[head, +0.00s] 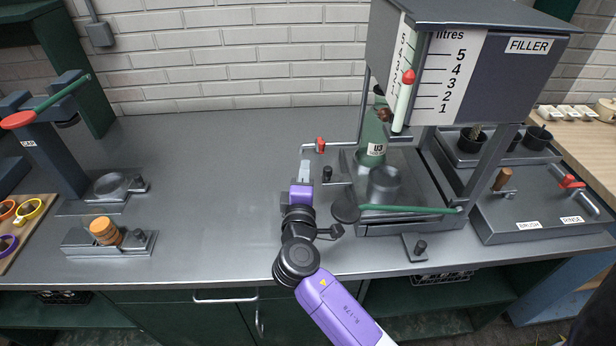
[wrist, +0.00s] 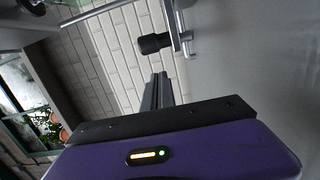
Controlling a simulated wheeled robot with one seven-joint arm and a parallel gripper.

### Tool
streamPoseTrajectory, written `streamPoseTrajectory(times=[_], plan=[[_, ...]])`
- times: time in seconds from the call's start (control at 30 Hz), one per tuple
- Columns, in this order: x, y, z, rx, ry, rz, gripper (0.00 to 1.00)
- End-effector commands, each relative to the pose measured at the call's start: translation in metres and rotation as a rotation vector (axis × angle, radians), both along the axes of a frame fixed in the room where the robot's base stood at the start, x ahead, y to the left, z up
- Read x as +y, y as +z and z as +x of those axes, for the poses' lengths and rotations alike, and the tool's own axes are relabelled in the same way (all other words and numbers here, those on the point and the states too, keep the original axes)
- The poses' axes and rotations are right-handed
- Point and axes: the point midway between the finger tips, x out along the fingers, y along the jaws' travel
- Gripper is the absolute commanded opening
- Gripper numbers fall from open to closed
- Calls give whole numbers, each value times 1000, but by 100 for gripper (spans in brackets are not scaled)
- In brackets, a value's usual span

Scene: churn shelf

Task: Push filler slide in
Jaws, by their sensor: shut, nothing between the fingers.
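The filler (head: 470,70) stands at the right of the counter, a dark box on posts with a litre scale. Under it is a low metal base (head: 400,229) with a green bar (head: 410,209) along its front and a dark disc (head: 345,208) at the left. I cannot tell for sure which part is the slide. A grey cup (head: 384,186) and a green vessel marked U3 (head: 374,140) stand under the box. My gripper (head: 305,163) is shut and empty, left of the base. In the wrist view its fingers (wrist: 157,88) are together, below and apart from a black knob (wrist: 153,43) on a metal bracket.
A pipe with a red tap (head: 320,145) and a black knob (head: 327,174) are close to my gripper's right. A lever press (head: 60,150) and a wooden-stack holder (head: 105,235) stand left. The middle-left counter is clear.

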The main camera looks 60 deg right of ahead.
Motion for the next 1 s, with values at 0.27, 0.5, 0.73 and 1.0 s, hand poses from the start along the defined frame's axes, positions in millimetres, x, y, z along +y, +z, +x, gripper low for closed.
streamPoseTrajectory(times=[0.27,0.5,0.73,1.0], plan=[[45,-3,-21,-1,9,2,0],[78,-2,-40,-1,10,2,0],[89,-1,-47,-2,9,1,0],[91,0,-44,-14,24,3,0]])
